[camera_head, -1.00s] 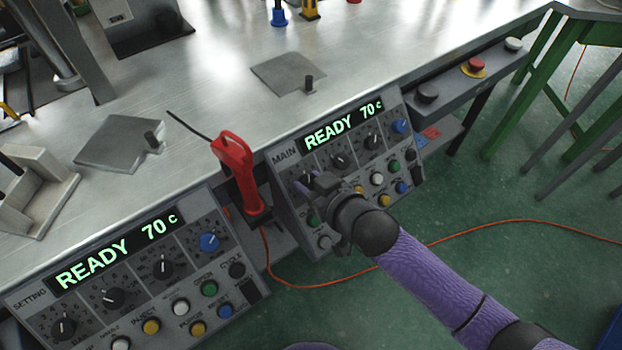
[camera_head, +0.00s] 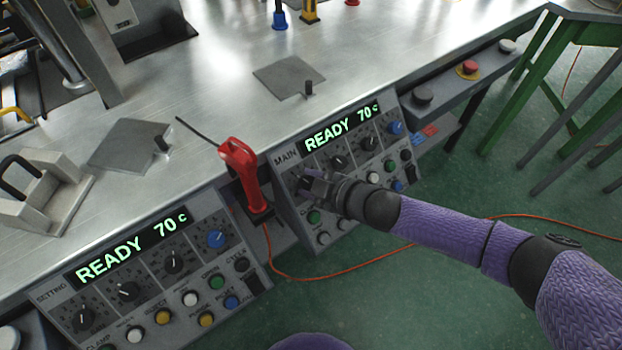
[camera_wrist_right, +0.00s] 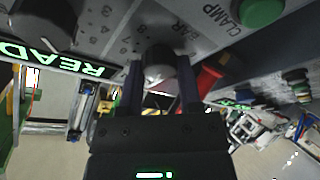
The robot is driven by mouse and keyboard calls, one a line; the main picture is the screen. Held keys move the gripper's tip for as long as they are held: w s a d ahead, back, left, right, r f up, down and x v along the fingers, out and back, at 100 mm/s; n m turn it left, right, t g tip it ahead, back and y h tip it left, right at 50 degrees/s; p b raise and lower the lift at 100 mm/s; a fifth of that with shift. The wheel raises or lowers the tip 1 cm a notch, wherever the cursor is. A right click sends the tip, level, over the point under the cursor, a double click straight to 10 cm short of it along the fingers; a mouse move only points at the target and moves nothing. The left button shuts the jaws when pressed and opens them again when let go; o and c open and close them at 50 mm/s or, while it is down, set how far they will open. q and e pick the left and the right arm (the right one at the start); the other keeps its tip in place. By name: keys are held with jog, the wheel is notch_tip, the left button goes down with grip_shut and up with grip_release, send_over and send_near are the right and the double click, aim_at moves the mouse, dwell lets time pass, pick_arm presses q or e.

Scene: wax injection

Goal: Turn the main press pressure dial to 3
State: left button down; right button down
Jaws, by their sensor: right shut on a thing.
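The main press panel (camera_head: 285,158) carries a green display reading READY 70 C, a row of dials and several coloured buttons. My right gripper (camera_head: 309,186) is at the leftmost dial of that row. In the right wrist view my right gripper (camera_wrist_right: 160,88) is shut on this dark pressure dial (camera_wrist_right: 160,62), one finger on each side. Printed numbers and BAR stand around the dial, with CLAMP beside it. The gripper hides most of the dial in the head view, and I cannot read its setting. My left gripper is not in view.
A similar setting panel (camera_head: 68,292) stands at the lower left. A red handheld tool (camera_head: 242,170) sits upright between the panels, close to my right gripper. A red stop button (camera_head: 468,66) is at the right. An orange cable (camera_head: 330,275) lies on the green floor.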

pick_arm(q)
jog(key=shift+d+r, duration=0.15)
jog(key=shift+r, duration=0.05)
pick_arm(e)
jog(key=shift+n, duration=0.6)
jog(key=shift+c, duration=1.4)
grip_release()
jog(key=shift+s+d+r+p, duration=0.15)
jog(key=shift+d+r+p, duration=0.1)
jog(key=shift+p, duration=0.15)
pick_arm(q)
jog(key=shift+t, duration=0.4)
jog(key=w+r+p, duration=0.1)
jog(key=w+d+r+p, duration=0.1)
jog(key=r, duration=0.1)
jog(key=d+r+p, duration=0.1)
jog(key=p, duration=0.1)
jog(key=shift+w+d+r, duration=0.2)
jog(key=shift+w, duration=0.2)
pick_arm(e)
jog(key=v, duration=0.9)
